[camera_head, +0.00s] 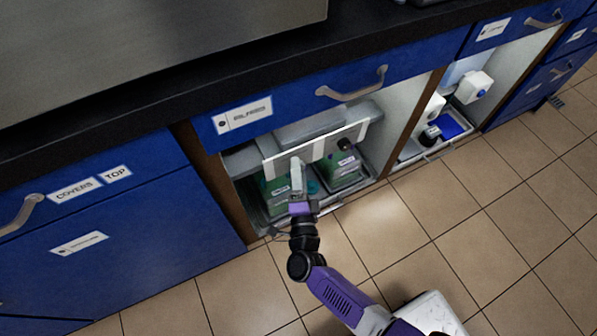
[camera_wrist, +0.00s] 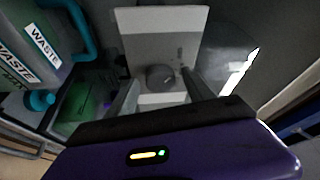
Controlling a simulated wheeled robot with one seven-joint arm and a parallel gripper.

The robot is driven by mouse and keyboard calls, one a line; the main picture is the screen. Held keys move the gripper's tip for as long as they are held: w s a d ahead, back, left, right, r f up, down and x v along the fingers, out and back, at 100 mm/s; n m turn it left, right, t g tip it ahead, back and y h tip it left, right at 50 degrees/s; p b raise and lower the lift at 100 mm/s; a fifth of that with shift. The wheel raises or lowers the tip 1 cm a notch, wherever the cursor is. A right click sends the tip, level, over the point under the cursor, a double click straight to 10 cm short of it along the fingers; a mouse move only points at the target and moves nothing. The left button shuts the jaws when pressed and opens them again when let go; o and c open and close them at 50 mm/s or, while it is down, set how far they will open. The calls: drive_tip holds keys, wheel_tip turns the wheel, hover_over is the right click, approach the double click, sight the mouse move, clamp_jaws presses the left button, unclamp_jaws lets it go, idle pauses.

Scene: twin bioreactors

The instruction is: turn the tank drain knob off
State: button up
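A round dark grey knob (camera_wrist: 160,77) sits on a light grey plate (camera_wrist: 178,22) in the wrist view, straight ahead of my gripper (camera_wrist: 158,82). My gripper's two fingers are apart, one to each side of the knob in the picture. I see no contact, and the depth between fingertips and knob is hard to judge. In the head view my gripper (camera_head: 297,170) reaches into the open cabinet bay, in front of the pale panel (camera_head: 318,147). A black knob (camera_head: 344,144) shows on that panel to the right. The knob ahead of my gripper is hidden in this view.
Green-labelled containers (camera_head: 343,168) stand in the bay below the panel. A waste bottle (camera_wrist: 50,45) with a teal handle is close on the left in the wrist view. A drawer (camera_head: 300,95) is above the bay.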

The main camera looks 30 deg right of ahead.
drive_tip(key=p+v, duration=0.1)
drive_tip(key=v, duration=0.6)
drive_tip(key=shift+s+a, duration=0.2)
drive_tip(key=shift+s, duration=0.15)
idle(0.4)
